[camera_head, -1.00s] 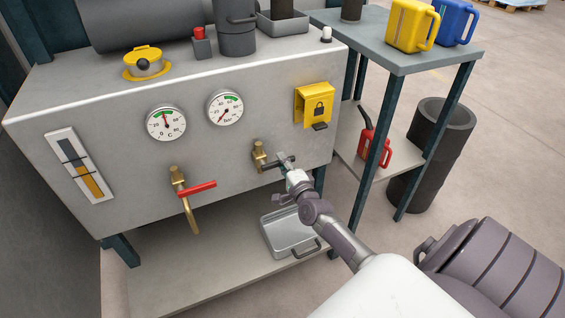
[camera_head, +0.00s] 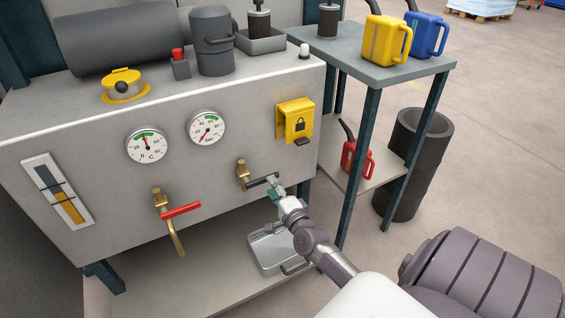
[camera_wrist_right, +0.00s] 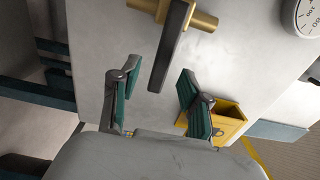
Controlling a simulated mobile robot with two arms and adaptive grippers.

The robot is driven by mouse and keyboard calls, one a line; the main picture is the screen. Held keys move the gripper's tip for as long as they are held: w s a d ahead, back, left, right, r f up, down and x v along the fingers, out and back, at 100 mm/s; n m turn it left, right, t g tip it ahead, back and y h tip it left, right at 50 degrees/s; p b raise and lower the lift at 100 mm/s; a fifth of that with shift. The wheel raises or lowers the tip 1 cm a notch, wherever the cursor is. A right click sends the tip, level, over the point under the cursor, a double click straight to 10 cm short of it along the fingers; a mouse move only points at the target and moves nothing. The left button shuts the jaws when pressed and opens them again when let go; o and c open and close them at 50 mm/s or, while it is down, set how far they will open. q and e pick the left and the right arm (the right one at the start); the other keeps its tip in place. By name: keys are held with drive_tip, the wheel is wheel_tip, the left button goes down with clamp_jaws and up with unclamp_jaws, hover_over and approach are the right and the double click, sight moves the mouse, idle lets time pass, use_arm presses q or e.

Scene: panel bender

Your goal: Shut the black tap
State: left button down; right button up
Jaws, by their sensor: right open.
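The black tap has a brass body (camera_head: 242,174) on the front of the grey cabinet. Its black lever (camera_head: 262,182) points sideways to the right and slightly outward. In the right wrist view the black lever (camera_wrist_right: 172,48) runs down from the brass fitting towards the gap between my fingers. My right gripper (camera_head: 274,189) is open by the free end of the lever. In the wrist view the right gripper (camera_wrist_right: 158,92) has its green-padded fingers apart, with the lever's tip just ahead of them. I cannot see any contact. My left gripper is out of view.
A second brass tap with a red lever (camera_head: 181,210) is to the left. A yellow lock box (camera_head: 295,120) is above right. A metal tray (camera_head: 270,251) stands on the shelf below. A side table (camera_head: 385,68) stands to the right.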

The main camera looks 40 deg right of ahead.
drive_tip(key=v, duration=0.7)
drive_tip(key=shift+s, duration=0.25)
idle(1.8)
